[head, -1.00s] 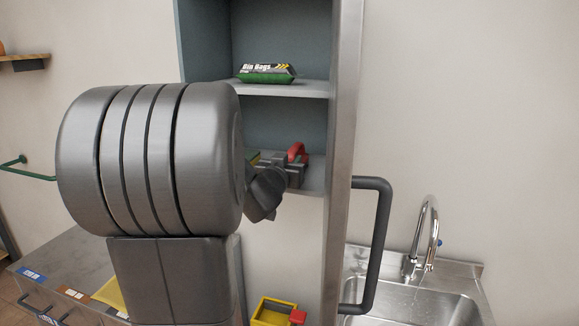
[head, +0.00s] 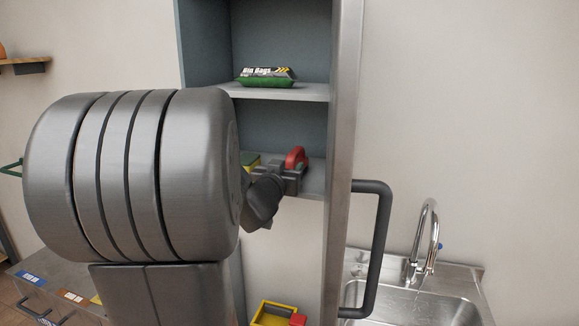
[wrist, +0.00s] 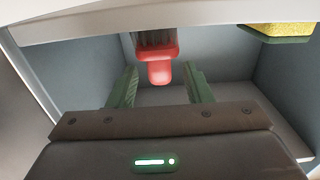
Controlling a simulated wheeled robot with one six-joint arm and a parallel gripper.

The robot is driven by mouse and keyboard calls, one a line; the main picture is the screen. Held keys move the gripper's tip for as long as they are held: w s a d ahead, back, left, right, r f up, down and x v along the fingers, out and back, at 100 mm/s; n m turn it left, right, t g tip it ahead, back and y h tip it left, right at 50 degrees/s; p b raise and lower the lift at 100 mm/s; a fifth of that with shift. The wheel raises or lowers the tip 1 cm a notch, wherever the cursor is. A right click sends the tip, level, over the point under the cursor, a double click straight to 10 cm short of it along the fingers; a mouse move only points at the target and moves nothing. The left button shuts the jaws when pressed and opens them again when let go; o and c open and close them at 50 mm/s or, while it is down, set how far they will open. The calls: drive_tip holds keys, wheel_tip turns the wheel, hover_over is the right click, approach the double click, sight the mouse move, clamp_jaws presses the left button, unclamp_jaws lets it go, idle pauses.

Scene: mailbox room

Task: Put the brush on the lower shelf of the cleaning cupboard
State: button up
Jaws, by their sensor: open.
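The brush (head: 296,157) has a red handle and stands on the lower shelf (head: 312,182) of the cleaning cupboard (head: 342,120). In the wrist view, which looks upside down, the red handle (wrist: 160,70) and dark bristles show, with the bristles against the shelf. My gripper (head: 282,175) is at the front of the lower shelf, just before the brush. Its two fingers (wrist: 160,85) are spread on either side of the handle, with gaps between. My gripper partly hides the brush in the head view.
A yellow-green sponge (head: 250,158) lies on the lower shelf beside the brush. Bin bags (head: 266,76) lie on the shelf above. A dark door handle (head: 381,245) juts out at right, near a sink (head: 410,300). A yellow container (head: 277,312) is below.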

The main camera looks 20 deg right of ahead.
drive_tip(key=v, duration=0.9)
drive_tip(key=shift+s+a, duration=0.25)
drive_tip(key=shift+s, duration=0.05)
drive_tip(key=shift+c, duration=0.5)
idle(0.5)
